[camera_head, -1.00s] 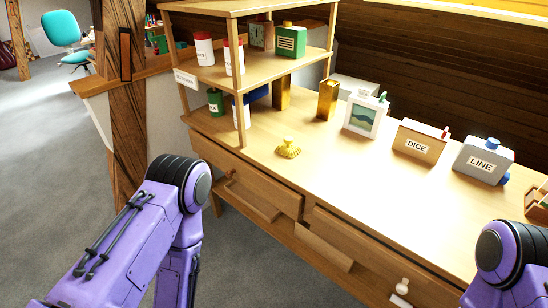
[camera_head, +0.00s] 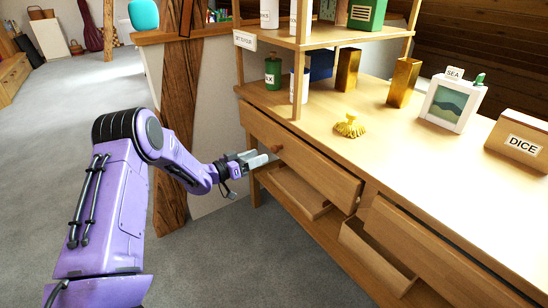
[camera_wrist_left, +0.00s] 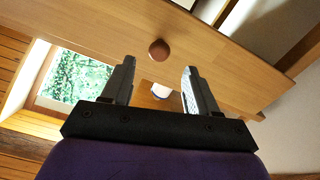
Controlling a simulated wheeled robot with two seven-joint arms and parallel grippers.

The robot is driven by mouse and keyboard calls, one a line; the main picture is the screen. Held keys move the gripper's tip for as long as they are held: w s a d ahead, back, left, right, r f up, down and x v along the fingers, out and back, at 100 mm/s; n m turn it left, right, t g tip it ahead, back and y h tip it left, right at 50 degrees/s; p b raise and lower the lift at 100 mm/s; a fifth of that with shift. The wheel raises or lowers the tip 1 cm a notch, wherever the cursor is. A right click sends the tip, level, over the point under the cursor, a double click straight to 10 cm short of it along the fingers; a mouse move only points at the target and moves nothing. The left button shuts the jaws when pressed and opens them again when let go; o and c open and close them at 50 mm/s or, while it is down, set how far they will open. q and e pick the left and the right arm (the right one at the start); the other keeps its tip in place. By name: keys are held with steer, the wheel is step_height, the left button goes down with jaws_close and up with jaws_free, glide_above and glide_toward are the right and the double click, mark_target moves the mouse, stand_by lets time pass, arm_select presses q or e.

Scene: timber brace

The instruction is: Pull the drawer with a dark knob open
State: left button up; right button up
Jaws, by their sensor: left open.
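The drawer (camera_head: 312,168) at the left end of the wooden bench has a reddish-brown knob (camera_head: 276,149). Its front looks closed. My left gripper (camera_head: 262,158) is open, with its fingers pointing at the knob and close to it. In the left wrist view the knob (camera_wrist_left: 159,49) lies ahead of the open fingers (camera_wrist_left: 157,72), roughly midway between them and not visibly gripped. The exact gap to the knob cannot be told. My right gripper is not in view.
Open tray-like compartments (camera_head: 374,258) jut out below the drawer fronts. A timber post (camera_head: 178,130) stands left of the bench, behind my left arm. A yellow ornament (camera_head: 349,127), boxes and a shelf unit stand on the top. Grey floor in front is free.

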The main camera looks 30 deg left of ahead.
mark_target(272, 151)
arm_select(q)
steer(key=b+x, duration=0.1)
steer(key=x, duration=0.7)
steer(key=shift+s, duration=0.1)
jaws_close()
